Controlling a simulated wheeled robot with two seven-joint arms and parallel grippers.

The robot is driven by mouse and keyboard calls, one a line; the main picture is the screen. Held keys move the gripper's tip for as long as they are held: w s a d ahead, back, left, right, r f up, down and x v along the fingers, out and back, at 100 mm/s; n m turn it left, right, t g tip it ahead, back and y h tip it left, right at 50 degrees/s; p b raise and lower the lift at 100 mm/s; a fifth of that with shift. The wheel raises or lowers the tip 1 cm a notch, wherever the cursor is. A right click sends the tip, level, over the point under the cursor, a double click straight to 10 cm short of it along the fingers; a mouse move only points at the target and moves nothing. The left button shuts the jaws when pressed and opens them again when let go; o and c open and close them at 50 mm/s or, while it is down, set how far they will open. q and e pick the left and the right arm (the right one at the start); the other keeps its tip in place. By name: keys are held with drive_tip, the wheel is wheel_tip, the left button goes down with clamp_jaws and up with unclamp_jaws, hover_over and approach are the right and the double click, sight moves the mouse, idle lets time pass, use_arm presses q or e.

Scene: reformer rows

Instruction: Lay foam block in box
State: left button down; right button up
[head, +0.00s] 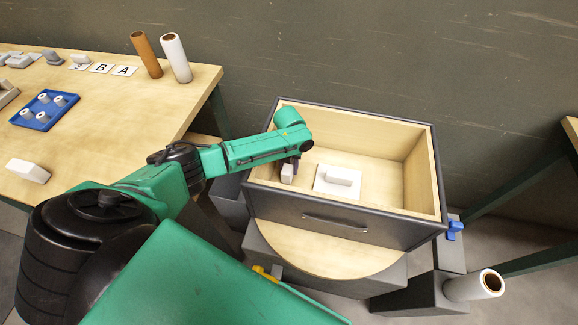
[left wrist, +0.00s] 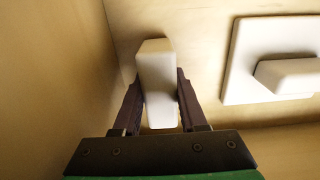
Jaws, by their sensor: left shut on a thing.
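The box (head: 420,178) is a dark-sided, wood-lined open box with a handle on its front. My left gripper (head: 290,165) reaches down inside it, near its left wall. It is shut on a pale foam block (head: 287,173). In the left wrist view the foam block (left wrist: 157,80) stands lengthwise between the two dark fingers (left wrist: 158,98), close to a wooden wall. Whether the block touches the box floor I cannot tell. A white plate with a raised bar (head: 330,188) lies on the box floor to the right of the block. My right gripper is not in view.
The box stands on a round wooden top (head: 320,250). A wooden table (head: 110,115) at left holds a white block (head: 28,170), a blue tray (head: 42,121), letter cards and two tubes. Another tube (head: 474,286) is at lower right. The box's right side is free.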

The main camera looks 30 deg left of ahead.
use_arm(q)
drive_tip(key=shift+c, duration=1.9)
unclamp_jaws()
drive_tip(key=shift+r, duration=0.15)
wheel_tip(320, 180, up, 14)
drive_tip(key=shift+r+p, duration=0.2)
drive_tip(key=shift+p, duration=0.25)
